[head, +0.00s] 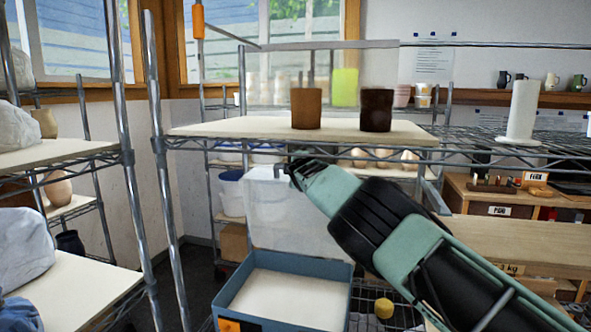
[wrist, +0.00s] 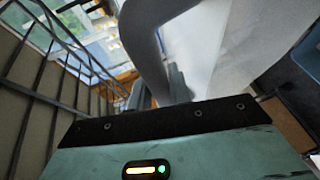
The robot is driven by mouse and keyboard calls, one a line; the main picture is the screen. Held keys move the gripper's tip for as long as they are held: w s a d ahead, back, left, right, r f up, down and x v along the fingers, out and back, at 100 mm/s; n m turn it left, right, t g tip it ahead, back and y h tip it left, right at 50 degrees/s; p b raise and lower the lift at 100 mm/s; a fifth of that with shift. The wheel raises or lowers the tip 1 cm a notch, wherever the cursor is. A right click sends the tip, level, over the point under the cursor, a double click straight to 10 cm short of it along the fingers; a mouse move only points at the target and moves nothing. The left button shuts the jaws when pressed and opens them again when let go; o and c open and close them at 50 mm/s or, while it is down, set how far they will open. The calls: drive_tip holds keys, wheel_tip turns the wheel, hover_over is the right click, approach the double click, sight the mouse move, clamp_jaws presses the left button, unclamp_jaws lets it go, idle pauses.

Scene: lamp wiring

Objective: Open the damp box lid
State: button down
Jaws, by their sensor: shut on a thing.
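The damp box (head: 328,293) is a blue bin with a flat white bed inside, low in the middle of the head view. Its translucent whitish lid (head: 282,222) stands raised, roughly upright, behind the box opening. My gripper (head: 296,166) is at the lid's top edge, just under the wire shelf, and is shut on the lid. The fingertips are small and partly hidden in the head view. In the wrist view the pale lid (wrist: 232,62) fills the upper right, beside a dark grey finger.
Just above my gripper is a wire shelf with a pale board (head: 228,127), holding a brown cup (head: 306,108) and a dark cup (head: 376,110). A metal post (head: 165,180) stands left of the box. A wooden bench (head: 520,245) is at right.

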drive_tip(key=shift+r, duration=0.15)
drive_tip(key=c, duration=1.6)
unclamp_jaws()
drive_tip(key=shift+o, duration=0.2)
drive_tip(key=shift+s+b, duration=0.2)
drive_tip(key=shift+b, duration=0.15)
drive_tip(key=shift+s+b, duration=0.2)
drive_tip(key=shift+b, duration=0.25)
drive_tip(key=s+r+b, duration=0.2)
drive_tip(key=s+b, duration=0.9)
drive_tip(key=shift+d+b, duration=0.3)
drive_tip(key=shift+d, duration=0.05)
